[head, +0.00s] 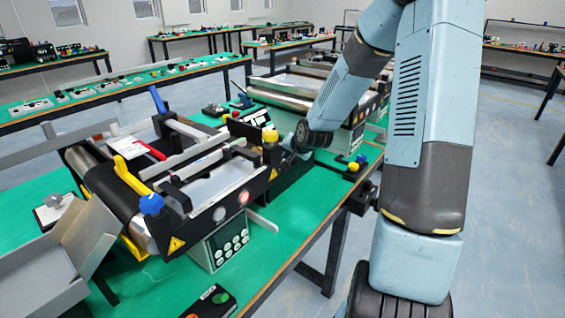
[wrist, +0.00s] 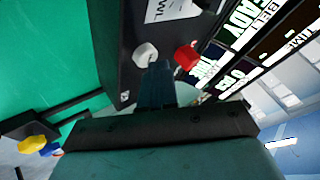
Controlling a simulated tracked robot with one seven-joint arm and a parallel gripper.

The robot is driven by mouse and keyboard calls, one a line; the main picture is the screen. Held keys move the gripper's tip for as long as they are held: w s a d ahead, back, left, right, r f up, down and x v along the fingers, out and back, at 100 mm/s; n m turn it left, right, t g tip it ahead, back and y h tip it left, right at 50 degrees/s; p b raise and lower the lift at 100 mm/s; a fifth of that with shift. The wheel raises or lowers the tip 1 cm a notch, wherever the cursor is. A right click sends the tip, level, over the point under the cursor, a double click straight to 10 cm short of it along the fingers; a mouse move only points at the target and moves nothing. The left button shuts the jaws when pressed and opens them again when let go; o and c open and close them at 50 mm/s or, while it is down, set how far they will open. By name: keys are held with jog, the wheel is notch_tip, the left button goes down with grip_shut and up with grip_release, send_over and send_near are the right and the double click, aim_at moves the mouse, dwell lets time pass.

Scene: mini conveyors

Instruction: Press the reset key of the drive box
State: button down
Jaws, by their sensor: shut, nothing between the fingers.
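The drive box (wrist: 120,75) fills the middle of the wrist view as a dark casing with a partly cut-off white label (wrist: 168,8). A white six-sided key (wrist: 145,54) and a red six-sided key (wrist: 186,57) stand on its face. No readable marking shows which one is the reset key. My gripper (wrist: 156,68) is shut and empty, its tips right beside the white key and left of the red one. I cannot tell whether they touch the white key. In the head view my gripper (head: 287,143) is partly hidden among dark parts behind the conveyor.
A lit display (wrist: 245,35) with text including "READY" is right of the keys in the wrist view. In the head view a mini conveyor (head: 190,185) with a blue knob (head: 151,204) stands on the green bench (head: 290,225). An open grey box (head: 45,268) is at left.

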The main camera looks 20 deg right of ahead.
jog(key=shift+r, duration=0.65)
jog(key=shift+r, duration=2.5)
